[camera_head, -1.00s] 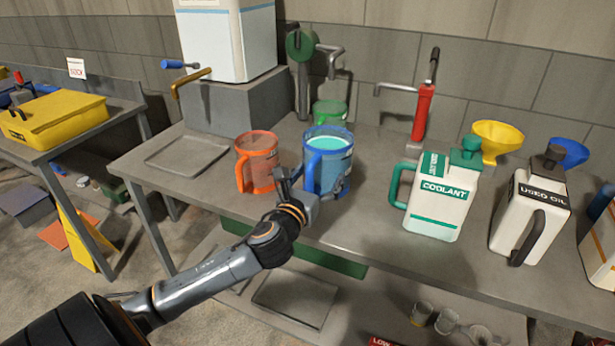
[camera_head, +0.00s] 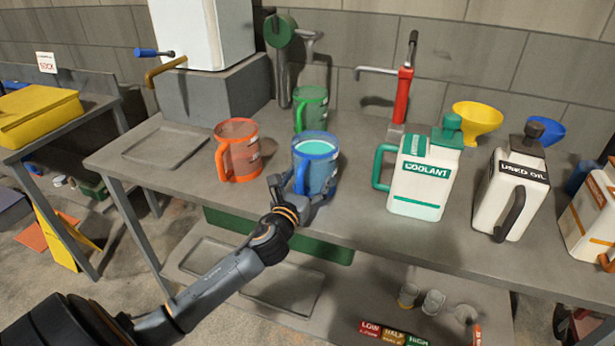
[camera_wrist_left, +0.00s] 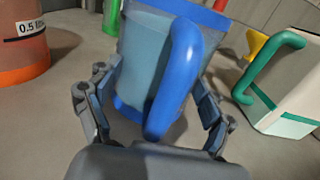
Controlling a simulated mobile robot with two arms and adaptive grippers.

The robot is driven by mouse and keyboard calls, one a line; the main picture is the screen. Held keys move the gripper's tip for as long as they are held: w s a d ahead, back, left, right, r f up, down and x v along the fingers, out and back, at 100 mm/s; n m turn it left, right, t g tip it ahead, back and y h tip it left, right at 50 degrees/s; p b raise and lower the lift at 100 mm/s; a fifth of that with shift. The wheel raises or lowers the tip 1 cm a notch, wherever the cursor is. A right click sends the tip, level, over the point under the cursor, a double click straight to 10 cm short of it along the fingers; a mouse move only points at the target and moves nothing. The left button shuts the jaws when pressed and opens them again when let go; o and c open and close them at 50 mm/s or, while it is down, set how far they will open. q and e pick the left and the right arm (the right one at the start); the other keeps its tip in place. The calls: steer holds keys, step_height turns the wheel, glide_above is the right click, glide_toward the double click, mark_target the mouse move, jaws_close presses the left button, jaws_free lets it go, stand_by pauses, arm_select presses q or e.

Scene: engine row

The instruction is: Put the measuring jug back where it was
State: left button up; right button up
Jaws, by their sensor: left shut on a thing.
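The blue measuring jug (camera_head: 324,172), with teal liquid in it, is upright near the front of the grey bench. Its handle faces me. My left gripper (camera_head: 296,190) is shut on it from the front. In the left wrist view the fingers lie on either side of the jug (camera_wrist_left: 145,55), with the blue handle between them. The jug's base appears to be at the bench top, but I cannot tell whether it touches. An orange jug (camera_head: 240,150) stands to its left and a green jug (camera_head: 311,108) behind it. My right gripper is not in view.
The white coolant can (camera_head: 420,185) stands right of the blue jug, with the used oil can (camera_head: 510,195) beyond it. A red pump (camera_head: 402,95) and yellow funnel (camera_head: 477,120) are behind. A shallow tray (camera_head: 165,148) lies at the left. Bare bench shows between orange jug and tray.

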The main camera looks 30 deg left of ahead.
arm_select(q)
steer(key=shift+r, duration=0.25)
steer(key=o, duration=1.7)
steer(key=shift+f, duration=0.15)
steer(key=shift+o, duration=0.2)
steer(key=shift+s, duration=0.1)
steer(key=v, duration=1.2)
steer(key=shift+b, duration=0.45)
steer(key=shift+f, duration=0.1)
